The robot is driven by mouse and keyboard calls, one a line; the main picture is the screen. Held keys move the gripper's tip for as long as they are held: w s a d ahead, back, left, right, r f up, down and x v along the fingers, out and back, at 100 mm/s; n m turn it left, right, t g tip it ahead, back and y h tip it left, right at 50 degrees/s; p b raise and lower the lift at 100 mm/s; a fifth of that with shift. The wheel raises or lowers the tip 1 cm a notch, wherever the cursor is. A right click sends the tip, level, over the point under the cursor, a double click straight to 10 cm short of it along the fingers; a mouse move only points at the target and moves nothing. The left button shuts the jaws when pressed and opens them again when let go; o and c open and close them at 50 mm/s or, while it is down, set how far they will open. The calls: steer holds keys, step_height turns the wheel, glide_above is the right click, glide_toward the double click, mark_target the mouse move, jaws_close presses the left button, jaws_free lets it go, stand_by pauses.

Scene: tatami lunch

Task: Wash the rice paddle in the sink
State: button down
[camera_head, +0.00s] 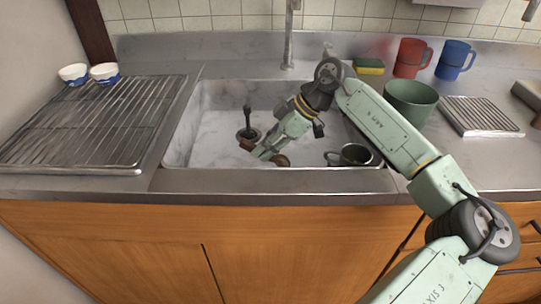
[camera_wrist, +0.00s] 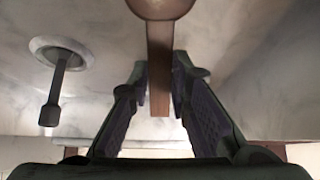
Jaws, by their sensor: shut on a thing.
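The rice paddle is wooden brown. In the wrist view its handle (camera_wrist: 160,55) runs down between my fingers and its wider rounded end (camera_wrist: 160,8) is cut off at the top edge. In the head view its rounded end (camera_head: 281,160) shows to the right of my fingertips and the handle end to the left. My gripper (camera_head: 264,152) is low inside the grey sink (camera_head: 212,105), near its front wall, and is shut on the paddle handle. It also shows in the wrist view (camera_wrist: 161,82). The tap (camera_head: 290,35) stands behind the sink; no water stream shows.
A dark drain piece with an upright stem (camera_head: 247,128) stands left of my gripper. A dark mug (camera_head: 352,155) lies in the sink's right front. A sponge (camera_head: 369,66), red mug (camera_head: 410,58), blue mug (camera_head: 453,60) and green bowl (camera_head: 410,101) stand right. A rack (camera_head: 95,120) lies left.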

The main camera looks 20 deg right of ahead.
stand_by(0.4)
steer(key=shift+s+d, duration=0.15)
steer(key=shift+d, duration=0.4)
step_height(320, 180, up, 14)
steer(key=p, duration=1)
steer(key=shift+r, duration=0.25)
stand_by(1.7)
steer(key=shift+r+p, duration=1.35)
steer(key=shift+r, duration=1.15)
